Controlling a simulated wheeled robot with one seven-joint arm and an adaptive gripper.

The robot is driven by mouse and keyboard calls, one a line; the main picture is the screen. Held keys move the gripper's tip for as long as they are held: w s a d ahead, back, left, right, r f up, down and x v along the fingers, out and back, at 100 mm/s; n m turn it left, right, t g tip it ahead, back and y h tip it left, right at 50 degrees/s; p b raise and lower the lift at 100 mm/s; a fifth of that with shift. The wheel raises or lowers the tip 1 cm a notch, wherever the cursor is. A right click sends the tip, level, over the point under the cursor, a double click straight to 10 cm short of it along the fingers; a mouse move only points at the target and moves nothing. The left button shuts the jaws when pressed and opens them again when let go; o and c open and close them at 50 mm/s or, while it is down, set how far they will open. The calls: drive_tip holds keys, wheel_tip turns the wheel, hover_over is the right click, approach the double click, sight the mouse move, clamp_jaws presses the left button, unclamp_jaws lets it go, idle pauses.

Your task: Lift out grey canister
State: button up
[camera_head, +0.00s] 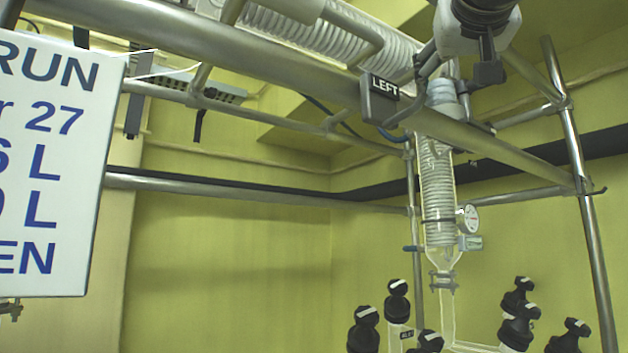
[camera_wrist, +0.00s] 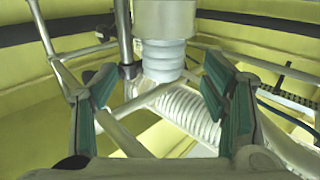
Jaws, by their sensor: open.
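My gripper (camera_head: 458,76) comes down from the upper right in the head view, at the top of the upright glass coil condenser (camera_head: 438,190). In the wrist view its two green-padded fingers (camera_wrist: 160,92) stand wide apart with nothing between the pads. A pale grey cylinder with a ribbed, whitish lower end (camera_wrist: 163,55) shows beyond the fingertips, at the top middle. A pale ribbed piece (camera_head: 441,95) also shows below my gripper in the head view. I cannot tell whether either is the grey canister; no other canister shows plainly.
A dial gauge (camera_head: 467,218) sits on the condenser's side. Several black-capped fittings (camera_head: 397,288) stand below. A white lettered board (camera_head: 55,165) fills the left. A slanted coil condenser (camera_wrist: 190,110) lies beyond the fingers.

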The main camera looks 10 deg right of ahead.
sight(443, 93)
drive_tip(key=shift+p+x, duration=1.15)
drive_tip(key=shift+x, duration=2.65)
drive_tip(key=shift+w+a, duration=0.1)
drive_tip(key=shift+a, duration=0.1)
drive_tip(key=c, duration=1.3)
